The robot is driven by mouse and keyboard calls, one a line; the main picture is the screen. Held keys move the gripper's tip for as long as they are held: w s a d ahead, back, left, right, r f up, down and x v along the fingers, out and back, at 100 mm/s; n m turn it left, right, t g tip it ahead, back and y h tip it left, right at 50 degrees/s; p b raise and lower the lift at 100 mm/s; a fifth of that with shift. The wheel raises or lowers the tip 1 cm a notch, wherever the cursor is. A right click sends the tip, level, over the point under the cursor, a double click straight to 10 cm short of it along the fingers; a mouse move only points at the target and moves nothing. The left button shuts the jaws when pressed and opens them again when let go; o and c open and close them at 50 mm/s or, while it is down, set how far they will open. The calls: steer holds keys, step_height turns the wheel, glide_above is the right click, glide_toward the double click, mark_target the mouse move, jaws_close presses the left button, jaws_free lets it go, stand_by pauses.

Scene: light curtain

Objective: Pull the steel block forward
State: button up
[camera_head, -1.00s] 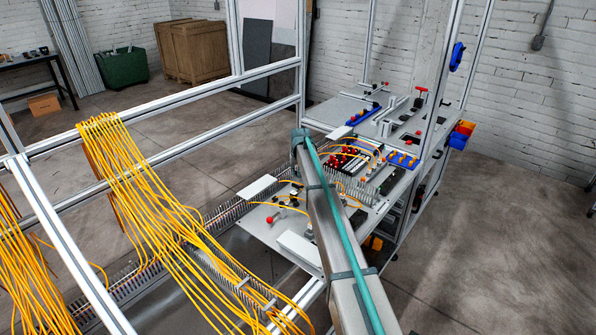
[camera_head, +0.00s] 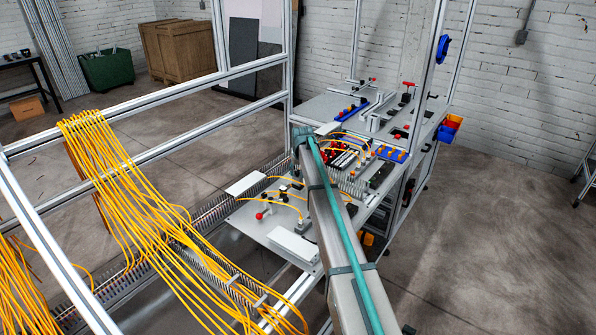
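My arm link, grey with a teal strip, crosses the middle of the view and covers part of the workbench. My gripper does not show; the far end of the arm is hidden or out of sight. I cannot pick out the steel block for certain. Grey metal pieces (camera_head: 377,121) stand on the far table (camera_head: 322,107), near a red-handled fixture (camera_head: 407,92). They are too small to tell apart.
A panel (camera_head: 250,226) with white boxes, a red knob (camera_head: 260,215) and yellow cables lies left of my arm. Blue trays (camera_head: 393,153) hold small parts. Aluminium frame posts (camera_head: 429,65) and yellow cable bundles (camera_head: 125,190) stand around.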

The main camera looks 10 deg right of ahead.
steer(key=shift+a, duration=0.1)
steer(key=v, duration=1.2)
